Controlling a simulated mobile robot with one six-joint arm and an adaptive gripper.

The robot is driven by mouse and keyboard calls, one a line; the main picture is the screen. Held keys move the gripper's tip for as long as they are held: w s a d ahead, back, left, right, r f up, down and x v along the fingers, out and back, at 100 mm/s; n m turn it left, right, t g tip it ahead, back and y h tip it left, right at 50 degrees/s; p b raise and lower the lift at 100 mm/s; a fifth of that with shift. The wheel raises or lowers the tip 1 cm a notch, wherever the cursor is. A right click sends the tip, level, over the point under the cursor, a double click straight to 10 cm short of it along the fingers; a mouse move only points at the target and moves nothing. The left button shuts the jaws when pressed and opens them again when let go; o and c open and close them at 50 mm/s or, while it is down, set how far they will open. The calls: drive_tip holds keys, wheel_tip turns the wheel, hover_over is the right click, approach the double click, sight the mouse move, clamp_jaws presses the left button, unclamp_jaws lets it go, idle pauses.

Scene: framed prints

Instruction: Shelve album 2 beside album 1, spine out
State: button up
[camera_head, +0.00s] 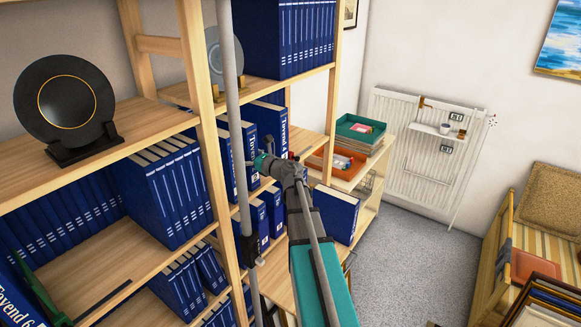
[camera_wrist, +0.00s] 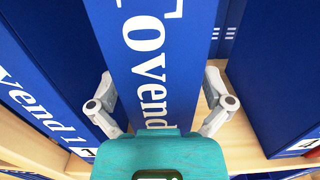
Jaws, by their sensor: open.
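A blue album with "Tovend" in white on its spine (camera_wrist: 160,45) stands between the fingers of my gripper (camera_wrist: 160,92) in the wrist view. Its number is hidden behind my teal gripper body. The fingers are open, one along each side; I cannot tell whether they touch it. Album 1 (camera_wrist: 38,85), labelled 1, is to its left, leaning at an angle in this view. In the head view my gripper (camera_head: 254,168) is at the middle shelf, in front of blue albums, partly covering them.
Album 4 (camera_wrist: 275,75) stands to the right in the wrist view, with a gap before it; it also shows in the head view (camera_head: 272,125). Shelf posts (camera_head: 197,85) stand nearby. A teal tray (camera_head: 360,128) and a blue box-like album (camera_head: 335,212) are to the right.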

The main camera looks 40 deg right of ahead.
drive_tip(key=shift+r+p, duration=0.5)
drive_tip(key=shift+r, duration=0.1)
drive_tip(key=r+p+v, duration=0.1)
drive_tip(key=r+v, duration=0.1)
drive_tip(key=v, duration=2.4)
